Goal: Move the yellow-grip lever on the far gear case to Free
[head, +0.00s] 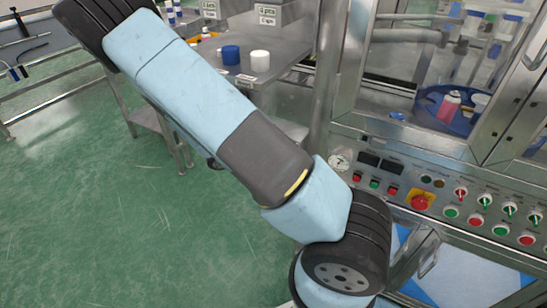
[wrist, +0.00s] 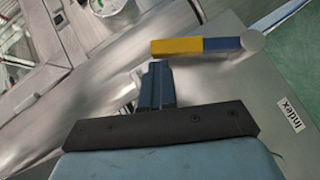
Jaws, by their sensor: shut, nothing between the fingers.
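In the wrist view a lever with a yellow grip (wrist: 177,46) and a blue shank runs left from a round pivot (wrist: 253,40). It is mounted on a grey metal case (wrist: 238,82). An "Index" label (wrist: 290,115) is on the case to the lower right of the pivot. No "Free" label shows. My gripper (wrist: 157,68) is shut and empty, its dark blue fingertips just below the yellow grip in the picture. I cannot tell whether they touch it. In the head view my arm hides the gripper, and the lever is not visible.
In the head view a control panel with an emergency stop (head: 420,202) and several switches stands at right. A blue bowl (head: 432,112) with bottles is behind the cabinet frame. A steel table holds a blue cap (head: 231,55) and a white cap (head: 260,61). Green floor is open at left.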

